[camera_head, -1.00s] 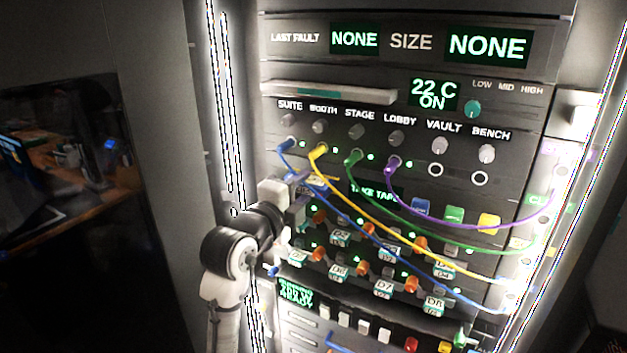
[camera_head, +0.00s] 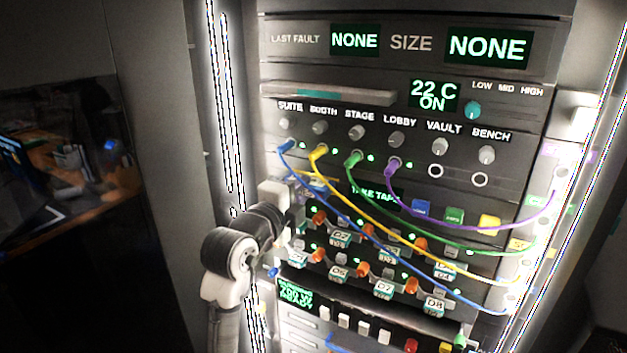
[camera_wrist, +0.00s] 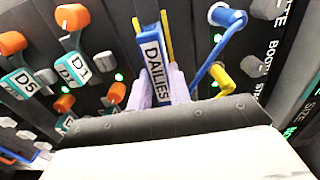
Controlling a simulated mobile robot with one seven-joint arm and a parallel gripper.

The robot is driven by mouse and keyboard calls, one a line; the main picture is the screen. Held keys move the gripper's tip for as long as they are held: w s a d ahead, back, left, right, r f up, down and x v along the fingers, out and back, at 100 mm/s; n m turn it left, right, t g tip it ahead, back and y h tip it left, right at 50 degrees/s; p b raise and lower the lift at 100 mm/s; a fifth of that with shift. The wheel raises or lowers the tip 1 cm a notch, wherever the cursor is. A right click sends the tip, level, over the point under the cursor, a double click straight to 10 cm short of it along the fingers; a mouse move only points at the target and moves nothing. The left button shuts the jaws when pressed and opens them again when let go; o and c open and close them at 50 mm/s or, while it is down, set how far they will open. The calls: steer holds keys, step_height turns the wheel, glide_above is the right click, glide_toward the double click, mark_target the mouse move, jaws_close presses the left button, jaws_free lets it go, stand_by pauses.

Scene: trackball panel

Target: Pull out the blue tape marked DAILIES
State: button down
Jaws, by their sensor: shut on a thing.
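The blue tape marked DAILIES (camera_wrist: 155,62) is upright in the wrist view, its white label facing the camera. My gripper (camera_wrist: 160,86) is shut on it, with one pale finger on each side of its lower part. In the head view my gripper (camera_head: 294,205) is at the left side of the panel, just below the SUITE cable plug. The tape is largely hidden there, and I cannot tell how far it sits in its slot.
A blue cable (camera_head: 372,243) and a yellow cable (camera_head: 405,232) hang across the panel close to my gripper. Orange knobs (camera_wrist: 72,17) stand beside it. Blue (camera_head: 421,208), green (camera_head: 454,216) and yellow (camera_head: 489,224) blocks sit further right.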

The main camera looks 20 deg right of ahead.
steer(key=b+v, duration=0.2)
steer(key=v, duration=0.6)
steer(key=shift+b, duration=0.3)
stand_by(0.8)
steer(key=shift+a, duration=0.1)
steer(key=shift+s+a+b, duration=0.3)
steer(key=shift+s+a, duration=0.05)
stand_by(0.5)
